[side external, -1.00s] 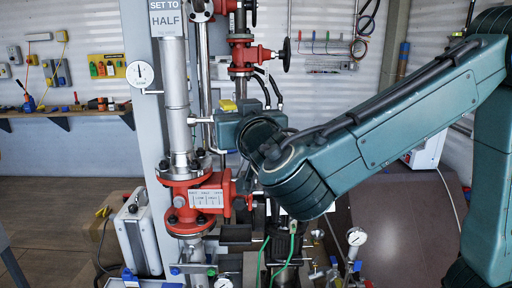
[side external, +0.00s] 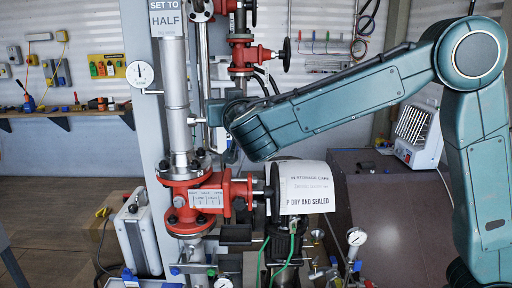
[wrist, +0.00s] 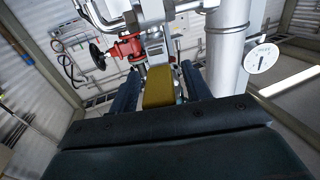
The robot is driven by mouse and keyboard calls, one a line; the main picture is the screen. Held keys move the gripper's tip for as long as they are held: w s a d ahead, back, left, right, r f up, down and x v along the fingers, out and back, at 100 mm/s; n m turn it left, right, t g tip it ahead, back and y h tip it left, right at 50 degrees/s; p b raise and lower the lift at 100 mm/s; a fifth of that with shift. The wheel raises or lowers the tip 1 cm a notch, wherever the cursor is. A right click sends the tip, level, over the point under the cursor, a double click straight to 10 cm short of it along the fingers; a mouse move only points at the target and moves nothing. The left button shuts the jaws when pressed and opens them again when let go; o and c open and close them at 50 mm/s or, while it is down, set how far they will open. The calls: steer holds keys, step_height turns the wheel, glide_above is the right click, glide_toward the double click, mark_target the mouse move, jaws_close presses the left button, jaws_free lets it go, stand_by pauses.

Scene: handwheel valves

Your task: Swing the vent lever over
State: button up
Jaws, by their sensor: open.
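The yellow grip (wrist: 158,90), which looks like the vent lever's handle, shows in the wrist view. It lies between the two dark fingers of my gripper (wrist: 160,78), which are open on either side of it. I cannot tell whether either finger touches it. In the side view my gripper (side external: 213,112) is beside the tall grey pipe, with its fingers partly lost among the pipework. The yellow grip cannot be made out there, and the lever's pivot is hidden.
A red valve (side external: 195,200) with a dark handwheel (side external: 273,190) stands below my wrist, next to a white labelled drum (side external: 305,187). The grey pipe (side external: 175,95) and dial gauge (side external: 141,74) are close by. Another red valve (side external: 243,55) is above.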

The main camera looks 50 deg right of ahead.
steer(key=shift+w+d, duration=0.15)
steer(key=shift+w, duration=0.15)
jaws_close()
steer(key=shift+s+d+n+y, duration=0.15)
steer(key=shift+n+y, duration=0.15)
steer(key=shift+y, duration=0.2)
steer(key=shift+w+d+n+g+y, duration=0.2)
steer(key=shift+d+n+g+y, duration=0.65)
steer(key=shift+n+y, duration=2.05)
steer(key=shift+w+d+n+g+y, duration=0.2)
steer(key=shift+d+n+y, duration=1.4)
steer(key=shift+y, duration=2.35)
steer(key=shift+w+d+n+g+y, duration=0.35)
steer(key=shift+d+n+y, duration=0.6)
steer(key=shift+n+y, duration=2.05)
steer(key=shift+s+m+y, duration=0.1)
steer(key=shift+m+y, duration=0.2)
steer(key=shift+y, duration=0.25)
